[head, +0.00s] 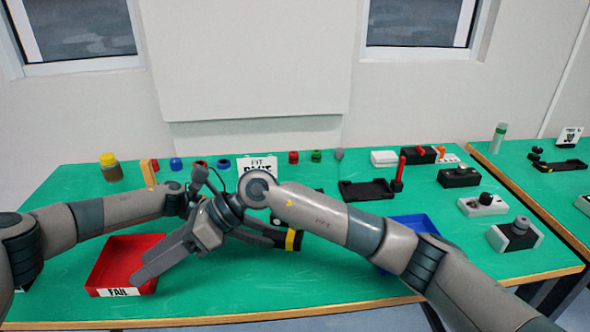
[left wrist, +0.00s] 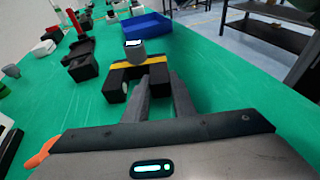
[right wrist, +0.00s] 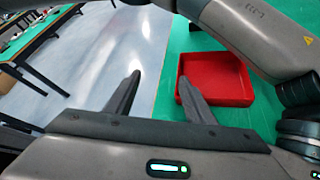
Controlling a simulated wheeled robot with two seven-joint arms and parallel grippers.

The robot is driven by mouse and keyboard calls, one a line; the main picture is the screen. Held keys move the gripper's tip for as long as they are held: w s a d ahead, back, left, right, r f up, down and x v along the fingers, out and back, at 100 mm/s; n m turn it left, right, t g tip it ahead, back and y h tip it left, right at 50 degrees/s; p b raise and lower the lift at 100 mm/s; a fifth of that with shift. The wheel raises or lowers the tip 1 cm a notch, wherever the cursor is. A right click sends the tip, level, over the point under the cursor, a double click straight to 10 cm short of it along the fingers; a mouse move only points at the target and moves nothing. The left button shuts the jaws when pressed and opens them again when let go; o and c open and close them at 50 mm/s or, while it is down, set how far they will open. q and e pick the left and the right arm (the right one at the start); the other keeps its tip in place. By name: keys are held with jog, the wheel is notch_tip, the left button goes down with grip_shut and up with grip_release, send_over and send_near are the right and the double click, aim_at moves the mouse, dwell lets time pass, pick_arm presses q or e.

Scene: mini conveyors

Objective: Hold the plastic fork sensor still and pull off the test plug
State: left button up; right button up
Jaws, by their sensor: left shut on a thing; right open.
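The black fork sensor with a yellow band (left wrist: 152,66) lies on the green table in the left wrist view, its two prongs towards my left gripper (left wrist: 160,80). My left gripper is shut on its right-hand prong. A grey round plug (left wrist: 135,56) with a pale top is at the sensor's far end, apparently attached. In the head view the sensor (head: 292,240) shows partly past my left gripper (head: 283,238), and my right arm hides the plug. My right gripper (right wrist: 159,83) is open and empty, beside the red tray and above the table's front edge.
The red FAIL tray (head: 113,287) stands front left. A blue tray (head: 418,222) is partly behind my right arm, which crosses over my left wrist. A black holder (head: 366,190), several caps and small devices line the back and right. The front middle is clear.

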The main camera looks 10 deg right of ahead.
pick_arm(q)
jog(key=shift+s+f, duration=0.1)
jog(key=shift+f, duration=0.1)
pick_arm(e)
jog(key=w+d+r+t+h, duration=0.1)
jog(key=w+d+h, duration=0.3)
jog(key=d, duration=0.5)
jog(key=w+d+r+t+h, duration=0.1)
jog(key=w+d+r+h, duration=0.3)
jog(key=d, duration=0.5)
jog(key=w+d+r+t+h, duration=0.1)
jog(key=w+d+r+h, duration=0.2)
jog(key=w+d, duration=0.4)
jog(key=d+h, duration=0.1)
jog(key=d, duration=0.1)
jog(key=shift+d+n, duration=0.4)
jog(key=shift+w, duration=0.1)
jog(key=shift+f, duration=6)
jog(key=c, duration=1.1)
jog(key=shift+c, duration=0.2)
jog(key=shift+r, duration=0.3)
